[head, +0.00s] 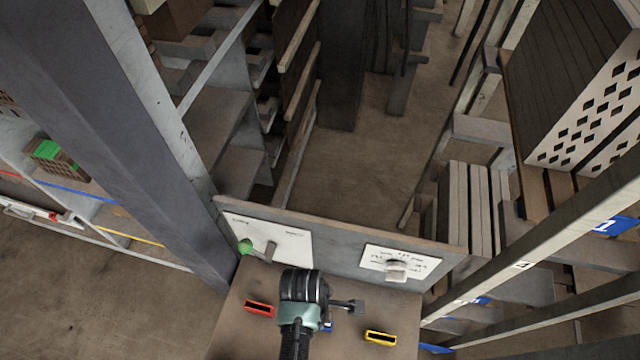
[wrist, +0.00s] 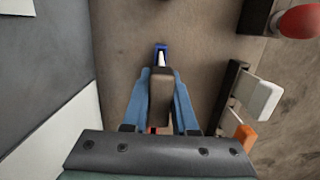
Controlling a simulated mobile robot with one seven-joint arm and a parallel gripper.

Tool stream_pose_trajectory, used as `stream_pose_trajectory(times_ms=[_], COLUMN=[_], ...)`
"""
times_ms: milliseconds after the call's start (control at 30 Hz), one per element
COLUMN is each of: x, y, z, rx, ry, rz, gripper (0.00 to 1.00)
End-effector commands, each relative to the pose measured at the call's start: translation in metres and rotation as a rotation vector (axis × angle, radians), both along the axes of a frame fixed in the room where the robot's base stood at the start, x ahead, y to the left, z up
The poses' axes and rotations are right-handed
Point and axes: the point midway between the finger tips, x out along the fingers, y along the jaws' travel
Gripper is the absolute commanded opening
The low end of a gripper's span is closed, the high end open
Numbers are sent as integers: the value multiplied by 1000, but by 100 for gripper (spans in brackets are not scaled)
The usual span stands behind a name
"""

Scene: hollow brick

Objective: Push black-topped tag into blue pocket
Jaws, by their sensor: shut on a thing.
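My gripper (wrist: 160,80) has its two blue fingers closed together around a dark, brownish-grey block, which looks like the top of the black-topped tag (wrist: 161,95). A narrow white part (wrist: 161,60) shows just beyond the fingertips, in line with the block. The blue pocket (wrist: 160,46) frames this white part in the wrist view. I cannot tell whether it is inside the pocket or only above it. In the head view my wrist hides the fingers and tag, and only a bit of the blue pocket (head: 327,327) shows.
A red pocket (head: 260,309) lies left and a yellow pocket (head: 380,338) right on the brown tabletop (head: 232,330). White (wrist: 259,92) and orange (wrist: 242,132) pieces stand nearby.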

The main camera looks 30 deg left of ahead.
Motion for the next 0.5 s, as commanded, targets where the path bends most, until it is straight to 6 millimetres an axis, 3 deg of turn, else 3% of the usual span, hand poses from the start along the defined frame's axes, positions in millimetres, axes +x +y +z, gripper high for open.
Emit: stream_pose_trajectory(times_ms=[500], x=[0], y=[0], z=[-10], rx=[0], ry=[-1], rz=[0], gripper=[0])
